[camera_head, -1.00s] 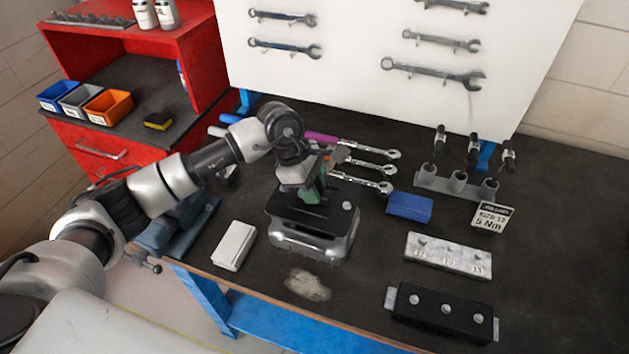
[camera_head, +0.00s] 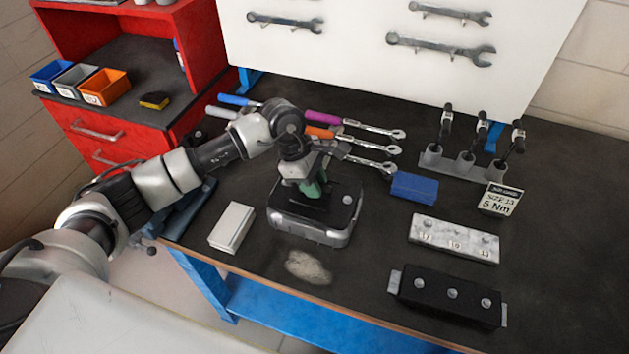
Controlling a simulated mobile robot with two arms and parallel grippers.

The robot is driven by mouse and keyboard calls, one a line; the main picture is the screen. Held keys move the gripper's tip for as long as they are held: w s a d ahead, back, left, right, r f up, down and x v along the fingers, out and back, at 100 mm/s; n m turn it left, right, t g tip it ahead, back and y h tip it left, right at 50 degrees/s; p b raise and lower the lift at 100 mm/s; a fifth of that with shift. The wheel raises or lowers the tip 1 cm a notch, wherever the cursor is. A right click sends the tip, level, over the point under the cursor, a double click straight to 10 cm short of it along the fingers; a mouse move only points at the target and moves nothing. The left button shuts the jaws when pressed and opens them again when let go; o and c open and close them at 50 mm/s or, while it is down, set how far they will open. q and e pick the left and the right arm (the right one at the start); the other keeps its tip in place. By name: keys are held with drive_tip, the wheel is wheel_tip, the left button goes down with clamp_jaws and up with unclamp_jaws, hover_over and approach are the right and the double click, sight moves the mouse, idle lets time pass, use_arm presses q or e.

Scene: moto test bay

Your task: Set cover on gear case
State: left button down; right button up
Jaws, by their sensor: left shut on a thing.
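The gear case (camera_head: 312,234) is a silver metal box with rounded corners on the dark workbench, near its front edge. The cover (camera_head: 335,211) is a flat black plate that lies over the top of the case, with one round light bolt head showing at its right. My left gripper (camera_head: 311,184) comes down from above and is shut on the cover's green grip, which is partly hidden by the fingers. The cover looks level and close against the case; I cannot tell whether it touches all round. My right gripper is not in view.
A white box (camera_head: 231,227) stands close left of the case. A blue box (camera_head: 414,188), torque wrenches (camera_head: 370,147), a numbered metal block (camera_head: 454,240) and a black bolt block (camera_head: 450,296) lie behind and right. A pale stain (camera_head: 308,267) marks the bench in front.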

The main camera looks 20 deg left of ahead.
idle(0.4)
use_arm(q)
drive_tip(key=shift+b, duration=0.55)
idle(0.5)
drive_tip(key=shift+f+b, duration=0.6)
drive_tip(key=shift+b, duration=0.3)
idle(0.4)
drive_tip(key=c, duration=0.8)
unclamp_jaws()
drive_tip(key=shift+c, duration=0.2)
drive_tip(key=b+v, duration=0.3)
drive_tip(key=v, duration=0.7)
drive_tip(key=shift+a+r, duration=0.2)
drive_tip(key=shift+r, duration=0.15)
